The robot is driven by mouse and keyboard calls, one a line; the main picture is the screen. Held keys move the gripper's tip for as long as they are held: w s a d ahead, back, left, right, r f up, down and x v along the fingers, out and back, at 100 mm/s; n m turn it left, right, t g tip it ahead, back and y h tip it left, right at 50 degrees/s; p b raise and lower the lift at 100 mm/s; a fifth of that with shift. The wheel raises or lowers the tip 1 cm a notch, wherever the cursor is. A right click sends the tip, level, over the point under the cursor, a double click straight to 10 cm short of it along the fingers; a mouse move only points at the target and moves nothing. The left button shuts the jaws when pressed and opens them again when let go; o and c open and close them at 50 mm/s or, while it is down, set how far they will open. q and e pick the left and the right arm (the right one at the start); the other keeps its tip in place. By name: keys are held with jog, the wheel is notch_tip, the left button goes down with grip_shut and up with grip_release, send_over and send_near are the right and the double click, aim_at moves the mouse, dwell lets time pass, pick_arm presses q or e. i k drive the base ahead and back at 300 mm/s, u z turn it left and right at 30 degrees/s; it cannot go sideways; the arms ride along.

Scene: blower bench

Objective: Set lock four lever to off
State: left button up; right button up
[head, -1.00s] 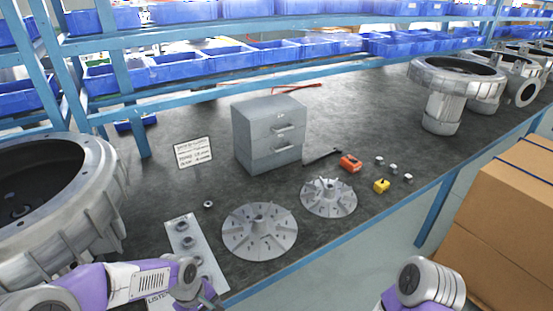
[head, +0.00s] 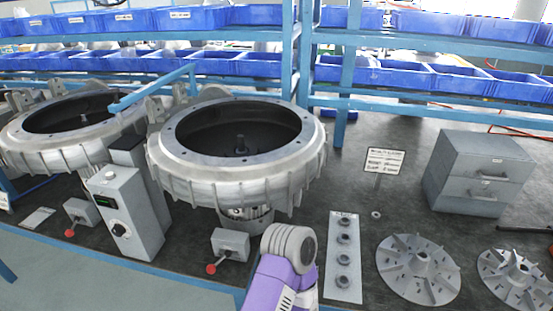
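Two small grey lever boxes with red-knobbed levers stand along the front of the bench. One lever box (head: 231,244) is in front of the nearer blower housing, with its red knob (head: 211,268) low at its left. The other lever box (head: 84,212) is farther left, with its red knob (head: 69,233) also low at its left. I cannot read a number on either, so I cannot tell which is lock four. One of my purple and grey arms rises from the bottom middle, right of the nearer box. Neither gripper shows.
A grey control box (head: 127,214) with a dial stands between the lever boxes. Large round blower housings (head: 240,165) fill the left. A plate with several nuts (head: 344,262), bladed impellers (head: 418,268), a drawer cabinet (head: 478,172) and a sign (head: 384,162) are to the right.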

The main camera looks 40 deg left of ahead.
aim_at(70, 233)
jog(key=u, duration=3.9)
jog(key=i, duration=2.05)
jog(key=z, duration=0.6)
